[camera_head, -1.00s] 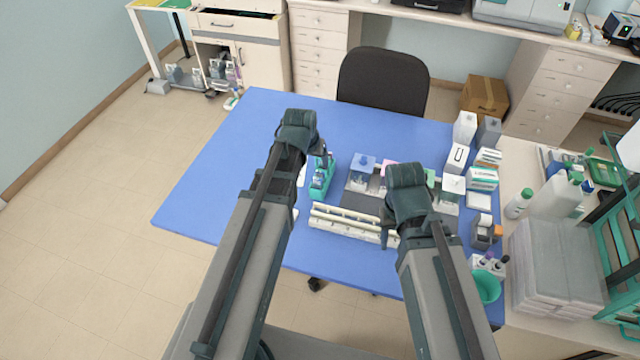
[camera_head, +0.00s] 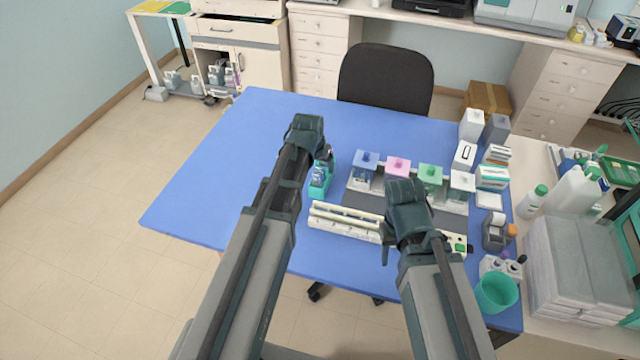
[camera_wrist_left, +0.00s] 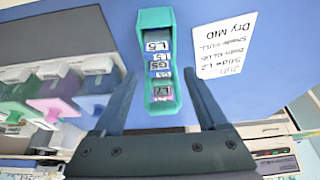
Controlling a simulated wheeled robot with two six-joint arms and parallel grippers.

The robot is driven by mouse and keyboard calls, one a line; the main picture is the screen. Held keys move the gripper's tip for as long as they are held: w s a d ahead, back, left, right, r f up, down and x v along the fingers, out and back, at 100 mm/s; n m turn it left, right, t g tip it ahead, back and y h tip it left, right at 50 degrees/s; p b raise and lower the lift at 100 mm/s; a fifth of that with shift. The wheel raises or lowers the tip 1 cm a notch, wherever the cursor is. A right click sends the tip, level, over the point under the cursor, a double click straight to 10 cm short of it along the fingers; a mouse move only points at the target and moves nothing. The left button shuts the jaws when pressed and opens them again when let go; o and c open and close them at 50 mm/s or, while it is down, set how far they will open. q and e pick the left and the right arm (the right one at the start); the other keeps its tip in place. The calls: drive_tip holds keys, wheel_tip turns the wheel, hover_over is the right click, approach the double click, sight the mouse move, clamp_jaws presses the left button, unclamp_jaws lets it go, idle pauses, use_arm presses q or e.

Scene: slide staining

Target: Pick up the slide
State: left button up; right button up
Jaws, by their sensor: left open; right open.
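In the left wrist view the rack (camera_wrist_left: 157,18) holds several slides with labelled ends (camera_wrist_left: 159,68), in a row. My left gripper (camera_wrist_left: 163,100) is open and empty, its fingers on either side of the rack's near part, apart from the slides as far as I can tell. A white note card (camera_wrist_left: 226,45) lies beside the rack. My right gripper (camera_head: 386,237) is over the long white tray; its fingers are mostly hidden behind its wrist.
Staining jars with blue (camera_head: 367,160), pink (camera_head: 397,166), green (camera_head: 430,174) and white lids stand right of the rack. A long cream tray (camera_head: 335,222) lies in front. Boxes (camera_head: 492,177) and a teal cup (camera_head: 496,293) line the right edge. The table's left side is clear.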

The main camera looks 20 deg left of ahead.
use_arm(q)
drive_tip(key=shift+x, duration=0.8)
drive_tip(key=shift+r, duration=0.1)
clamp_jaws()
